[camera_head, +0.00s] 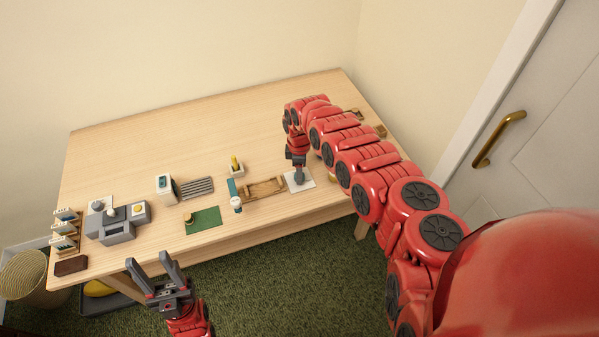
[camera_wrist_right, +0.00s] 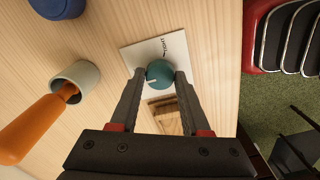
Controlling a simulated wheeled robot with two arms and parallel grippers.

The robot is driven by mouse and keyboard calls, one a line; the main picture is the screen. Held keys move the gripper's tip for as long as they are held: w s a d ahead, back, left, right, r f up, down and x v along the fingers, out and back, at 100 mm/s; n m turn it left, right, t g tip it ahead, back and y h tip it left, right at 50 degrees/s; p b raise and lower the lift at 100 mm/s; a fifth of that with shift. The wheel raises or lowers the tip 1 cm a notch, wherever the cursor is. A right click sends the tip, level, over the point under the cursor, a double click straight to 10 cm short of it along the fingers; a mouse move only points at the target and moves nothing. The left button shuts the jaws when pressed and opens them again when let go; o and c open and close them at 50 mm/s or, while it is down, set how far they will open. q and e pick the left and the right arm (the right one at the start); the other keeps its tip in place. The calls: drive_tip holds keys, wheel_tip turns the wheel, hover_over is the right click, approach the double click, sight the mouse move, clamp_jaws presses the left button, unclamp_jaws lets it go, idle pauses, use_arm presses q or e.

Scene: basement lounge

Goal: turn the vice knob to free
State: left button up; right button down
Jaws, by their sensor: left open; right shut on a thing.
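The vice knob (camera_wrist_right: 161,74) is a round teal knob with a short white mark, set on a white plate (camera_wrist_right: 135,57). The plate carries small dark lettering and an arrow beyond the knob; I cannot read it surely. My right gripper (camera_wrist_right: 160,82) is shut on the knob, one finger on each side. In the head view the plate (camera_head: 308,184) lies near the table's front right, and my right gripper (camera_head: 299,179) points down over it, hiding the knob. My left gripper (camera_head: 151,259) is open and empty, in front of the table's front edge.
A wooden vice-like tray (camera_head: 264,188) lies left of the plate. An orange handle (camera_wrist_right: 30,128) stands in a grey cup (camera_wrist_right: 78,78), near a blue round thing (camera_wrist_right: 58,6). A green mat (camera_head: 205,220) and a grey machine (camera_head: 116,228) stand further left.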

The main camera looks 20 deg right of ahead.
drive_tip(key=shift+c, duration=1.8)
unclamp_jaws()
wheel_tip(320, 180, up, 17)
drive_tip(key=b, duration=0.1)
drive_tip(key=shift+r+b, duration=0.2)
drive_tip(key=shift+b, duration=0.1)
